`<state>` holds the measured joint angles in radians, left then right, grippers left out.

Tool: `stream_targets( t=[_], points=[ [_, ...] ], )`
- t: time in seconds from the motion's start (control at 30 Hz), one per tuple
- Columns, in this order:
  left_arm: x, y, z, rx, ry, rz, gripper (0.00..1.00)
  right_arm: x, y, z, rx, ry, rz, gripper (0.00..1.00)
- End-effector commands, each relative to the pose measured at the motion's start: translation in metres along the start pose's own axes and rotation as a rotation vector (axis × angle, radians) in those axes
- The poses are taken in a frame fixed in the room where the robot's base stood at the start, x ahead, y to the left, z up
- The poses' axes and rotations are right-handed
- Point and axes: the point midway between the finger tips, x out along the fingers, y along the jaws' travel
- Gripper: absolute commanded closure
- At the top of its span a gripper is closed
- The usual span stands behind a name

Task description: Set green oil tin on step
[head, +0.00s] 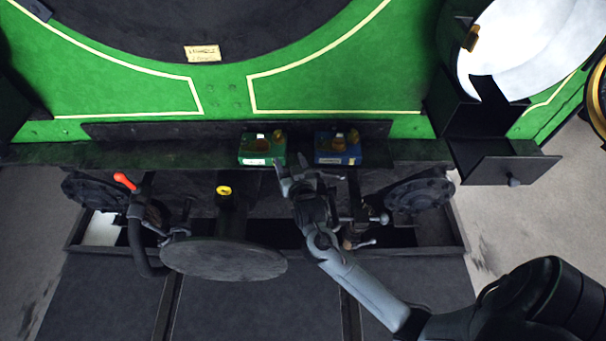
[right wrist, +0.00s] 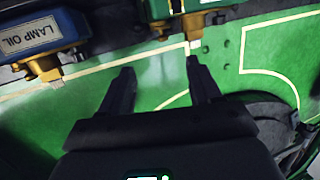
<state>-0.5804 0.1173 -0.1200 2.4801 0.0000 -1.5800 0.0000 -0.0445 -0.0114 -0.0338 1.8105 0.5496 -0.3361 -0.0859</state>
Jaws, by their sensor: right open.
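The green oil tin (head: 254,150), with a brass-coloured cap and spout, stands upright on a long dark ledge (head: 190,155) along the green tram front. I cannot tell whether this ledge is the step. My right gripper (head: 293,166) is open and empty, just right of the green tin and apart from it. In the right wrist view, part of the green tin (right wrist: 203,5) shows at the top edge, beyond the open fingers (right wrist: 160,68). My left gripper is not in view.
A blue tin (head: 337,151) stands right of the green one; it is labelled LAMP OIL in the right wrist view (right wrist: 38,38). Below the ledge are round buffers, a large dark disc (head: 222,260) and a red-tipped lever (head: 124,181). An open dark drawer (head: 515,168) juts out at right.

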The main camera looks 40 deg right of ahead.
Motion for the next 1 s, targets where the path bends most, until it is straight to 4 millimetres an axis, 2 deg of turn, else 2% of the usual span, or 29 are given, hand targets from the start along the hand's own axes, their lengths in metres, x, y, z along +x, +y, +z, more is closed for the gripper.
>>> stream_targets(
  t=[0.13,0.27,0.37,0.47,0.5,0.7,0.83,0.9,1.0],
  points=[
    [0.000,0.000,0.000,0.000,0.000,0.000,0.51,-0.010,-0.002,0.005,-0.005,-0.030,-0.021,0.37],
    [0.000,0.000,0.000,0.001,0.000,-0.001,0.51,-0.033,-0.010,0.025,-0.030,-0.147,-0.098,0.37],
    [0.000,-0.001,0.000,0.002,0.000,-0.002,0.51,-0.068,-0.019,0.049,-0.075,-0.301,-0.193,0.37],
    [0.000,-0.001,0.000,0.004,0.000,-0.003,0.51,-0.117,-0.024,0.073,-0.146,-0.481,-0.291,0.37],
    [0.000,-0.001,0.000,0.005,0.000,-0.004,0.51,-0.139,-0.024,0.082,-0.181,-0.554,-0.326,0.37],
    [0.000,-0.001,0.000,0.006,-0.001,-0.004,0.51,-0.239,-0.009,0.108,-0.363,-0.858,-0.441,0.37],
    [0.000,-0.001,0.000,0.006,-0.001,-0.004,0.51,-0.281,0.004,0.113,-0.453,-0.980,-0.471,0.37],
    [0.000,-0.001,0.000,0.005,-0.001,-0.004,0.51,-0.294,0.009,0.113,-0.482,-1.016,-0.477,0.37],
    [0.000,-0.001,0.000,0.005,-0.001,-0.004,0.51,-0.302,0.013,0.113,-0.503,-1.042,-0.481,0.37]
  ],
)
